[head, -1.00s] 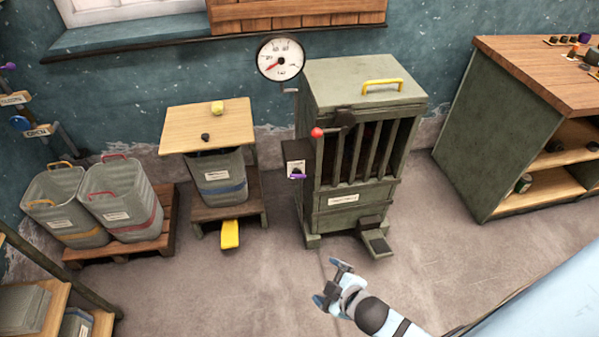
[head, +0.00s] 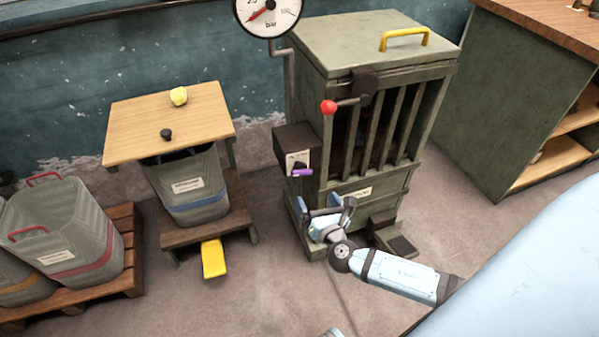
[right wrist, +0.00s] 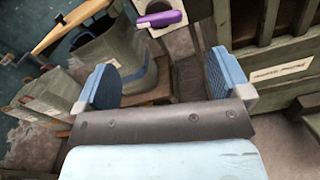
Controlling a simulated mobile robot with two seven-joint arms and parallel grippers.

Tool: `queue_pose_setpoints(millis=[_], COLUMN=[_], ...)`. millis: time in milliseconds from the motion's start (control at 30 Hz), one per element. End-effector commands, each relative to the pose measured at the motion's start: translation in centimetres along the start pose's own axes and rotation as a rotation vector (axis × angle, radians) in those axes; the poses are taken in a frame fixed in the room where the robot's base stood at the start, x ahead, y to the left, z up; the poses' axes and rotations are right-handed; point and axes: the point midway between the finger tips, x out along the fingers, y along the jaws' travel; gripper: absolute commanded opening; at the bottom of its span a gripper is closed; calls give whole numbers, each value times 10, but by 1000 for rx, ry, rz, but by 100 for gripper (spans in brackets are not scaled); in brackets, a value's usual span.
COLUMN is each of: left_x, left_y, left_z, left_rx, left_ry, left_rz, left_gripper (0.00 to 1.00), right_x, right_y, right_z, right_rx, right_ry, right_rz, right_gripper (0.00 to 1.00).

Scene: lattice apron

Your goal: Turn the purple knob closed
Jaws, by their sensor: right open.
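The purple knob (head: 302,173) is a small bar-shaped handle on a dark box (head: 292,142) at the left side of the green barred cabinet. It also shows large at the top of the right wrist view (right wrist: 160,18), lying nearly sideways. My right gripper (head: 326,208) is open and empty, just below and to the right of the knob in the head view. In the right wrist view its two blue finger pads (right wrist: 163,80) stand wide apart, with the knob beyond them and not touched. My left gripper does not show.
The green cabinet (head: 375,45) has a red-balled lever (head: 328,107) above the knob and a pedal (head: 402,246) at its foot. A round gauge (head: 268,14) is above. A wooden-topped stand (head: 130,130) with a bin and yellow pedal (head: 213,258) is to the left.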

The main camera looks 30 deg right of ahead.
Motion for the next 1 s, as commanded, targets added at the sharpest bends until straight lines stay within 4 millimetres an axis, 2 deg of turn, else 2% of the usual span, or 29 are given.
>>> queue_pose_setpoints(millis=[300, 500, 700, 1000], left_x=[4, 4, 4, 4], left_y=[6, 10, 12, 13], left_z=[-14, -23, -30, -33], left_rx=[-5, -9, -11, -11], left_ry=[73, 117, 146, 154], left_rz=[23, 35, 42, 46], left_gripper=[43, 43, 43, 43], right_x=[70, 102, 117, 118], right_y=[0, 0, 0, 0], right_z=[0, -1, -1, 0], right_rx=[4, 5, 5, 6], right_ry=[-2, 1, 2, 3], right_rz=[-1, -1, -1, -1], right_gripper=[96, 96, 96, 96])
